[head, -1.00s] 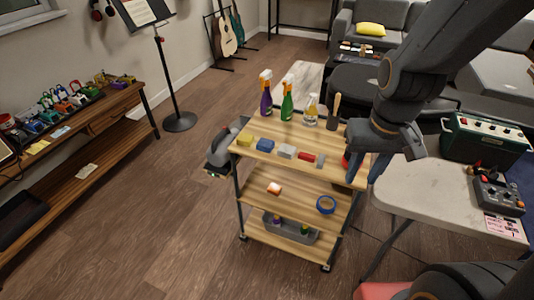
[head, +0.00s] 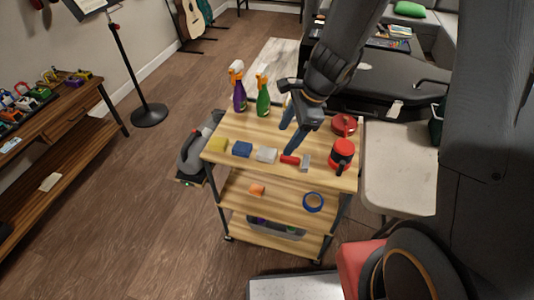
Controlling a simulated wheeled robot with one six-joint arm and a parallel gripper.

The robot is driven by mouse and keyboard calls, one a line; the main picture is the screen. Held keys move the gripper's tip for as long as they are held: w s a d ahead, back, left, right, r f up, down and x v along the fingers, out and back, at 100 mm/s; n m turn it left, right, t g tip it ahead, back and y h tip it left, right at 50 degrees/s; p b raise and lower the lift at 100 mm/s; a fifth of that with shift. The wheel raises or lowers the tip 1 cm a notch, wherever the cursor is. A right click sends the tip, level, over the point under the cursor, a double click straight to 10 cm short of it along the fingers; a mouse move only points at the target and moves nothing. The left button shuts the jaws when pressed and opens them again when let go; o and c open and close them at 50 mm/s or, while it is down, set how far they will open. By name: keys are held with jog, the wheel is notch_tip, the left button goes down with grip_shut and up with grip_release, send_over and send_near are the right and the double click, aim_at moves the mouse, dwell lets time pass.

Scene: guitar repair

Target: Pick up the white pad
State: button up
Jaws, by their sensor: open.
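The white pad (head: 266,155) lies flat on the top shelf of the wooden cart (head: 212,156), near its front edge. It sits in a row between a blue block (head: 242,149) on its left and a small red object (head: 289,160) on its right. My gripper (head: 288,140) is open, with its two blue-grey fingers pointing down over the top shelf. It is just behind and to the right of the white pad, and it looks empty. How high the fingertips are above the shelf is hard to tell.
A yellow block (head: 219,145) and a grey piece (head: 306,163) end the row. A purple spray bottle (head: 239,92) and a green spray bottle (head: 262,98) stand at the back left.

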aim_at(267, 152)
jog(key=w+a+f+m, duration=0.1)
jog(key=m, duration=0.1)
jog(key=w+a+f+m, duration=0.1)
jog(key=f+m, duration=0.1)
jog(key=w+f+m, duration=0.1)
jog(key=w+f, duration=0.1)
jog(key=shift+a+f+m, duration=0.15)
jog(key=shift+a+m, duration=0.25)
jog(key=shift+t+y, duration=0.3)
jog(key=shift+s+x, duration=0.2)
jog(key=shift+x, duration=1.25)
jog(key=shift+s+x, duration=0.2)
jog(key=shift+x, duration=1.3)
jog(key=c, duration=1.1)
